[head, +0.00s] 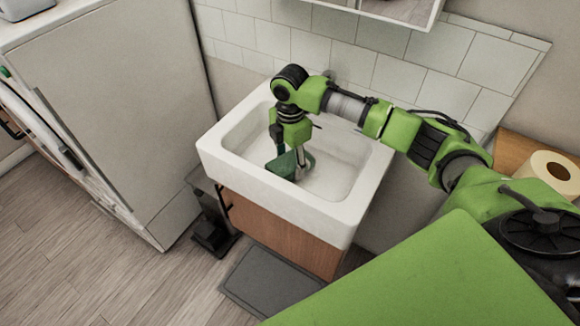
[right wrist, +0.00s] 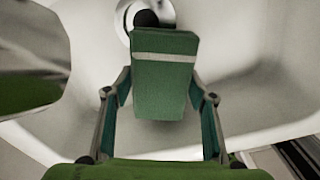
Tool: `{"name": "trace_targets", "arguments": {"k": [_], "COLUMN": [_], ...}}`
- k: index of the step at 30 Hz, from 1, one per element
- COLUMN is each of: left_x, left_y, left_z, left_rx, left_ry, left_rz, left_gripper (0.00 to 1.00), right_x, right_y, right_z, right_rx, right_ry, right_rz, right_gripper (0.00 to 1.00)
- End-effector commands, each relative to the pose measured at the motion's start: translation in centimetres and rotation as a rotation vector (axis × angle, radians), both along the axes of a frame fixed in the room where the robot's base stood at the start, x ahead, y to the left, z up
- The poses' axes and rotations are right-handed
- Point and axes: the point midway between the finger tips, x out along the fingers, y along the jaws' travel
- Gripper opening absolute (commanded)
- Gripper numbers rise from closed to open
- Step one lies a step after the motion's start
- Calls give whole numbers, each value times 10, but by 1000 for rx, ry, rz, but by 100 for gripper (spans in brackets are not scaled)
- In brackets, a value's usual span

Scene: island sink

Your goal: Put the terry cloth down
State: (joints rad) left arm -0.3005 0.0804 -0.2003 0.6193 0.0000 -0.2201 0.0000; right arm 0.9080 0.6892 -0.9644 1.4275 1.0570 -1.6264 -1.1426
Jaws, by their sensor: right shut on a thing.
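The terry cloth (right wrist: 165,85) is a green folded block with a pale stripe across it. It sits between the two fingers of my right gripper (right wrist: 162,98), which is shut on it. In the head view the cloth (head: 282,165) shows as a dark green patch inside the white sink (head: 348,210), below my right gripper (head: 295,160). The gripper points down into the basin. I cannot tell whether the cloth touches the basin floor. My left gripper is not in view.
A shiny metal part, probably the tap (right wrist: 30,60), is close at the left of the wrist view. The drain (right wrist: 148,14) lies beyond the cloth.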

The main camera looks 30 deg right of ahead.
Motion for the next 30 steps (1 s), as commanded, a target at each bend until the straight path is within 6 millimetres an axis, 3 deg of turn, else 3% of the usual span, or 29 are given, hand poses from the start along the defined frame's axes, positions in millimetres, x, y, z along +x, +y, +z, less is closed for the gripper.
{"name": "trace_targets", "arguments": {"k": [6,17,18,20,30], "left_x": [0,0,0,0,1], "left_y": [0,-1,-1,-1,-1], "left_z": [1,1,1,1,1], "left_rx": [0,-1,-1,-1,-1], "left_ry": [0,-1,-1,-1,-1], "left_rz": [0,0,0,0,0], "left_gripper": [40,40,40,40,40], "right_x": [0,0,0,0,0], "right_y": [0,0,0,0,0], "right_z": [-27,-31,-32,-31,-30], "right_rx": [0,1,1,1,0], "right_ry": [0,0,0,0,-1], "right_rz": [-1,0,0,0,-1], "right_gripper": [34,34,54,68,68]}}
